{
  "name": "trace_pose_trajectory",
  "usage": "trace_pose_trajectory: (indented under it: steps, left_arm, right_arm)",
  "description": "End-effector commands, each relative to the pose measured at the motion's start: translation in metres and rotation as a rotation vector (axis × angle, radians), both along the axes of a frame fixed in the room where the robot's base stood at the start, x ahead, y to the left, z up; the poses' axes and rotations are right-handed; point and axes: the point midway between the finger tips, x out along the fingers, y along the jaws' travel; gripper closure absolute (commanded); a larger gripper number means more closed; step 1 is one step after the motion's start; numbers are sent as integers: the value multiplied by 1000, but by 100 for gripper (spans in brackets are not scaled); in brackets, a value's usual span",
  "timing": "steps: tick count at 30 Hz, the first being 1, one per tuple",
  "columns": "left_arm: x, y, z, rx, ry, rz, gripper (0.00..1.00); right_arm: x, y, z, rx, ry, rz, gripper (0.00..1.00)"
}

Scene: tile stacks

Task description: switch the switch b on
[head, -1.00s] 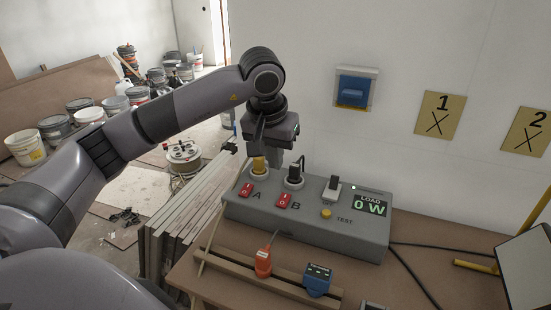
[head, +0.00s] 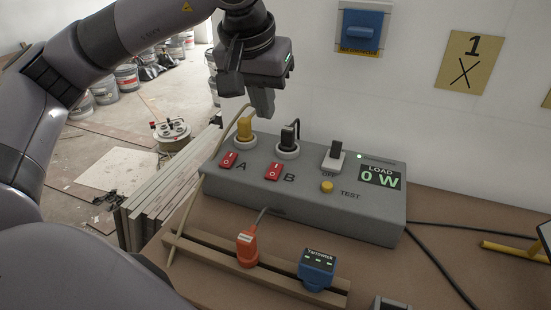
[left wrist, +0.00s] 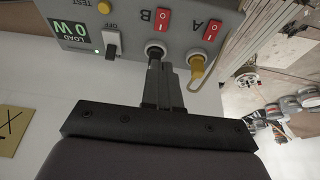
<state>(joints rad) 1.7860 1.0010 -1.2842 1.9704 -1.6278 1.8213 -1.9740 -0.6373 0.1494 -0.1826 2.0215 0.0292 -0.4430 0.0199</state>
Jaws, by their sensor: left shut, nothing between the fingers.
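Switch B (head: 273,172) is a red rocker on the sloped face of the grey control box (head: 320,212), beside the letter B. It also shows in the left wrist view (left wrist: 163,21). Switch A (head: 229,159) is a like red rocker to its left. A black plug (head: 288,137) sits in the socket above B, and a yellow plug (head: 245,128) in the one above A. My left gripper (head: 262,110) is shut and empty, above and behind the two plugs, touching neither switch. In the left wrist view its fingers (left wrist: 164,85) partly cover the black plug. My right gripper is out of view.
An orange plug (head: 247,247) and a blue device (head: 316,269) stand on a wooden rack in front. A blue wall switch (head: 362,29) is behind.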

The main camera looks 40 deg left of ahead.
Motion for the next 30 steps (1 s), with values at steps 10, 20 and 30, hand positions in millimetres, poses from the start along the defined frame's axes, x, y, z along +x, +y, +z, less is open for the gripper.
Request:
trace_pose_trajectory:
  steps: [10,20,30]
  left_arm:
    - [-1,0,0,1,0,0,100]
    - [11,3,-35,2,6,1,100]
    - [35,9,-101,2,4,1,100]
  right_arm:
    - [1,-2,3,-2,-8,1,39]
    - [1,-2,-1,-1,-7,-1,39]
    - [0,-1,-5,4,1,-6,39]
